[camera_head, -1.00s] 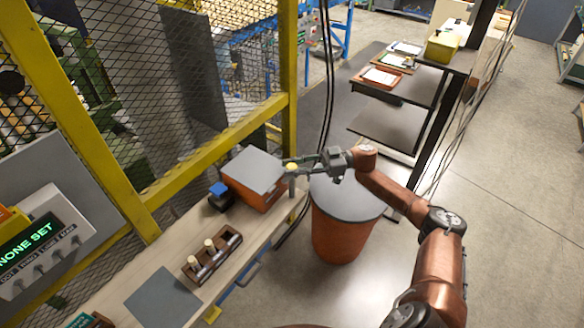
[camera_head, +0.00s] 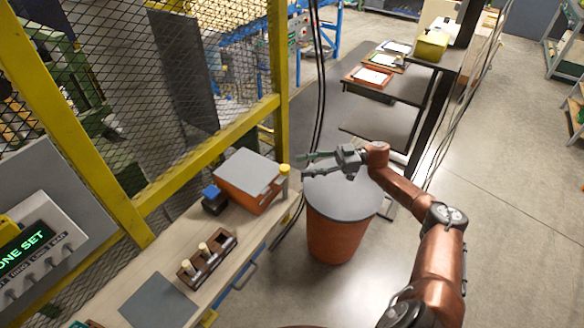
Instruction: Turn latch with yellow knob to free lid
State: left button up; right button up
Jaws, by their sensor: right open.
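An orange box with a grey lid (camera_head: 248,171) sits at the far end of the wooden bench, the lid lying flat on it. The yellow knob (camera_head: 284,168) stands on a small grey post at the box's right corner. A pale grey strip, perhaps the latch, shows on the box's right side below the lid edge. My right gripper (camera_head: 304,165) is open and empty, just right of the knob and apart from it, its two fingers pointing left towards it. My left gripper is not in view.
A round bin with a grey top (camera_head: 342,199) stands below my right gripper. A blue-topped black block (camera_head: 214,199) and a wooden rack with pegs (camera_head: 207,258) are on the bench. A yellow mesh-fence post (camera_head: 279,75) rises behind the box.

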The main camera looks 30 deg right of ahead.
jog(key=shift+v, duration=2.2)
